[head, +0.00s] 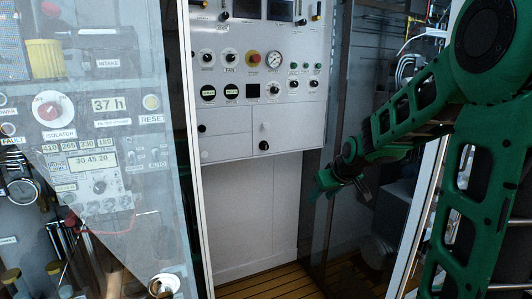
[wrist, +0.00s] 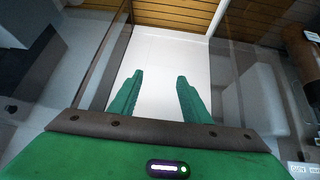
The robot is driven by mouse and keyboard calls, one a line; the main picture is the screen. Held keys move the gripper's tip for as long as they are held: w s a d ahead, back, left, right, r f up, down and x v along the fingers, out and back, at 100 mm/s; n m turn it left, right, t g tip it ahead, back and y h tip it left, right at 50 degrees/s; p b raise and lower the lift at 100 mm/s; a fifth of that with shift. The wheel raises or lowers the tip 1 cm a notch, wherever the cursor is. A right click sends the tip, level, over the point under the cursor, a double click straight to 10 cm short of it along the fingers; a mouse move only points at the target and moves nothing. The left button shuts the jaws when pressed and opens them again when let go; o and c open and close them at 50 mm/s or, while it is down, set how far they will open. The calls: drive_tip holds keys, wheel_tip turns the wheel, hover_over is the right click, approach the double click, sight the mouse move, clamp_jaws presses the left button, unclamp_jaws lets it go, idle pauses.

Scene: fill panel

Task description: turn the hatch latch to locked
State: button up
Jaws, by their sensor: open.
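A white panel (head: 262,90) stands at the centre of the head view. Its lower part has outlined door-like plates with a dark knob (head: 263,145) on the right one and another small dark knob (head: 201,128) at the upper left. I cannot tell which of these is the hatch latch, or its setting. My gripper (head: 322,188) is right of and below the panel's lower edge, apart from both knobs. In the wrist view my gripper (wrist: 160,80) has its two green fingers spread, with nothing between them. No latch can be made out in the wrist view.
A glass pane (head: 120,190) covers the left side, with instruments behind it. Dark glass (head: 345,95) and a white-edged frame (head: 422,215) stand at the right, close to my arm. The slatted wooden floor (head: 275,287) below the panel is clear.

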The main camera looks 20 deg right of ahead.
sight(266, 148)
drive_tip(key=w+r+n+t, duration=0.1)
drive_tip(key=w+t, duration=0.2)
drive_tip(key=w, duration=1)
drive_tip(key=w+a+n+t+y, duration=0.1)
drive_tip(key=w+t, duration=0.3)
drive_tip(key=w, duration=1)
drive_tip(key=w+a+r+n+t+y, duration=0.1)
drive_tip(key=w+n+t, duration=0.1)
drive_tip(key=w, duration=1.1)
drive_tip(key=shift+w+a+r+t, duration=0.1)
drive_tip(key=shift+w+r+t, duration=0.3)
drive_tip(key=shift+t, duration=0.4)
drive_tip(key=c, duration=1)
drive_tip(key=shift+c, duration=0.2)
